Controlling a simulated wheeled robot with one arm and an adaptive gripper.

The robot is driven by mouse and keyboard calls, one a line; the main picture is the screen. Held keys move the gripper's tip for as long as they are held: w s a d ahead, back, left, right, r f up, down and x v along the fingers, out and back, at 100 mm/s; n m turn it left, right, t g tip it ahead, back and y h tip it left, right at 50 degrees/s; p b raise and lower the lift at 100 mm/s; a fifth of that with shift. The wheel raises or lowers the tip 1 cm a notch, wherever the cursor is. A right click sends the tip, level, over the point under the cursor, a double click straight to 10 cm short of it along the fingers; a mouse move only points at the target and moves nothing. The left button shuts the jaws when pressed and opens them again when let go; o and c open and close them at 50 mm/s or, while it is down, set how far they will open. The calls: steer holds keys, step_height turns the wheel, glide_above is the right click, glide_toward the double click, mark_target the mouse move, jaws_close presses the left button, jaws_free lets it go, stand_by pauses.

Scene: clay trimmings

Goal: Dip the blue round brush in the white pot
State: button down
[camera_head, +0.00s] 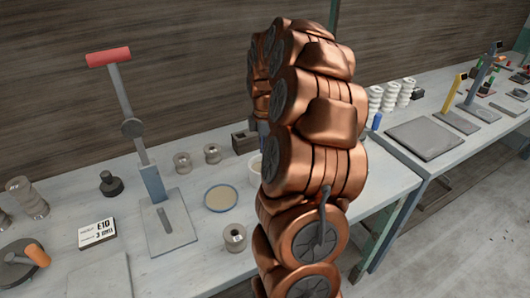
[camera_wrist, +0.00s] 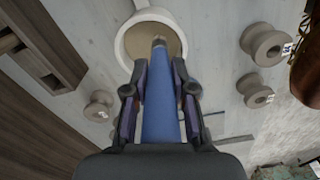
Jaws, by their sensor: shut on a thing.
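The blue round brush (camera_wrist: 161,118) is between the two fingers of my gripper (camera_wrist: 160,78) in the wrist view, and the gripper is shut on it. The brush's grey-brown end points at the white pot (camera_wrist: 122,42) and overlaps its opening in the picture. I cannot tell whether the tip is inside the pot or above it. The pot holds something tan. In the head view only a sliver of the white pot (camera_head: 255,167) shows beside my copper arm, which hides most of the gripper and brush.
A blue-rimmed round dish (camera_head: 221,198) lies left of the pot. Grey spools (camera_head: 235,237) stand nearby; some show right of the pot in the wrist view (camera_wrist: 264,45). A red-handled stand (camera_head: 155,185) and an E10 sign (camera_head: 97,232) are further left. A second table (camera_head: 440,165) is at right.

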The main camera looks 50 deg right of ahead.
steer(key=shift+r, duration=0.1)
steer(key=shift+r+p, duration=1.25)
steer(key=shift+r, duration=2.95)
